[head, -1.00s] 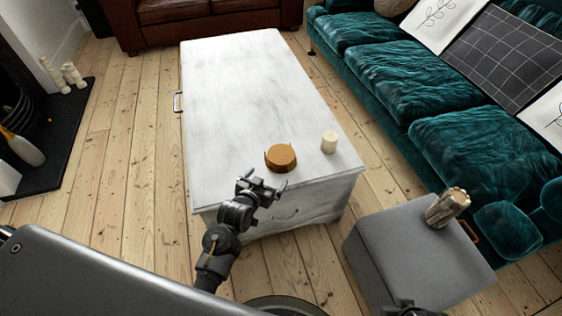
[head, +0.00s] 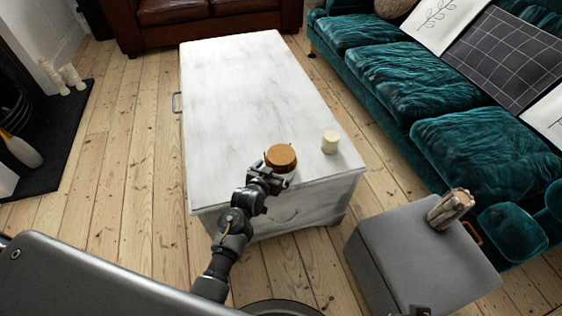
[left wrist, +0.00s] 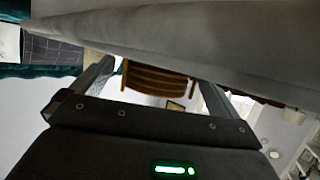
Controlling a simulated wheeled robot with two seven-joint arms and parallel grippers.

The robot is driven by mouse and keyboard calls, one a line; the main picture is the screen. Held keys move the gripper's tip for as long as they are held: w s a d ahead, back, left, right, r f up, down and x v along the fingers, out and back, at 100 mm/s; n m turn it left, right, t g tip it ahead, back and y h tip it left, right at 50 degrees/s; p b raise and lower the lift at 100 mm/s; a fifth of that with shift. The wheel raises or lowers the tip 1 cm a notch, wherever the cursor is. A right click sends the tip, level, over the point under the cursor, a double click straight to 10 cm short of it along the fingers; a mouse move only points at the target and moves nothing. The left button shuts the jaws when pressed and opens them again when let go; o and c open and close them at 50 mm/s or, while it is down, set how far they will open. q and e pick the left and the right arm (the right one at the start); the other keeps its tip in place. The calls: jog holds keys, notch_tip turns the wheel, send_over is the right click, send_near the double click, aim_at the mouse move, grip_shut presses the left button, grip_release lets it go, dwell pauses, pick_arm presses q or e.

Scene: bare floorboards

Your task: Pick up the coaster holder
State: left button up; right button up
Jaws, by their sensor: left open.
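The coaster holder (head: 281,155) is a round, brown, wood-coloured piece near the front edge of the white chest (head: 240,90). My left gripper (head: 274,174) is open at its near side, low over the chest's front edge, and partly hides the holder's lower part. In the left wrist view the slatted side of the coaster holder (left wrist: 158,82) shows between the two spread fingers. I cannot tell whether either finger touches it. Only a small dark piece, perhaps of my right gripper (head: 419,311), shows at the bottom edge of the head view.
A cream candle (head: 330,142) stands on the chest to the right of the holder. A grey ottoman (head: 400,250) with a bundle of wooden pieces (head: 452,206) is at the lower right. A teal sofa (head: 430,100) lines the right side. The rest of the chest top is clear.

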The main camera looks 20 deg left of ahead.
pick_arm(q)
grip_shut()
dwell(0.5)
